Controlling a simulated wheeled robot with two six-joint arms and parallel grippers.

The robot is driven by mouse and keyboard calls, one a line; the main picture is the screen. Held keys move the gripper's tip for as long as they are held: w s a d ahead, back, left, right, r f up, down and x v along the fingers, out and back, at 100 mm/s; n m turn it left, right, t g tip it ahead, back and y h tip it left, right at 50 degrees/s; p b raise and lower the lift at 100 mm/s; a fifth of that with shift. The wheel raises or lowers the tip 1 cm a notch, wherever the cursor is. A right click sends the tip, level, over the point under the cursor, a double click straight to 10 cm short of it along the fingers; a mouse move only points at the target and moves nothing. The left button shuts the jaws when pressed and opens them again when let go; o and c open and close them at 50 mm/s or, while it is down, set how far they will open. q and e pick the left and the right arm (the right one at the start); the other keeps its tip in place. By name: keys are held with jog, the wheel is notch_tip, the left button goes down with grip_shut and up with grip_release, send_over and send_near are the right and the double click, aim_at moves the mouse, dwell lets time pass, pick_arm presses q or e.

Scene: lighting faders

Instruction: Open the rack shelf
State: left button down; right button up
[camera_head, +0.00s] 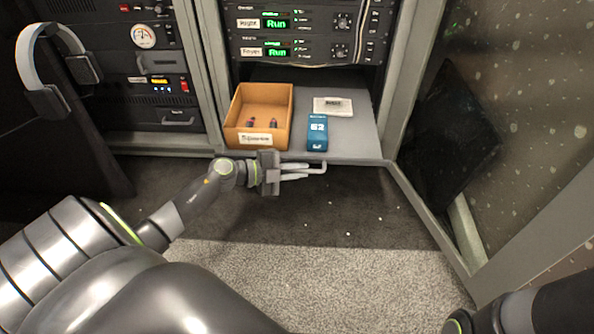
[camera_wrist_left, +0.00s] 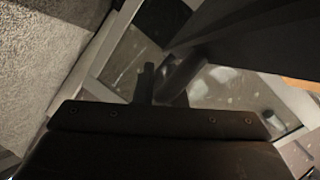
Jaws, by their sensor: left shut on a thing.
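The rack shelf (camera_head: 352,141) is a grey flat board under the two Run units in the middle rack. My left gripper (camera_head: 302,172) is just below and in front of its front edge. Its fingers are shut on a thin light bar with a bent end, which looks like the shelf's handle (camera_head: 323,167). In the left wrist view the two fingers (camera_wrist_left: 164,84) show dark, close under a dark slab that seems to be the shelf (camera_wrist_left: 255,38); the grip itself is hard to see. My right gripper is out of view.
On the shelf stand an open orange box (camera_head: 236,117) with small items, a blue box (camera_head: 317,133) and a white labelled packet (camera_head: 333,106). Headphones (camera_head: 45,70) hang at the left. An open glass door (camera_head: 480,120) stands at the right. The carpet (camera_head: 330,270) is clear.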

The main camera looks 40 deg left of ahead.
aim_at(300, 161)
pick_arm(q)
jog(key=shift+w+a, duration=0.45)
jog(key=shift+w, duration=0.25)
jog(key=shift+w+a, duration=0.45)
jog(key=shift+w, duration=0.25)
jog(key=c, duration=1.5)
grip_release()
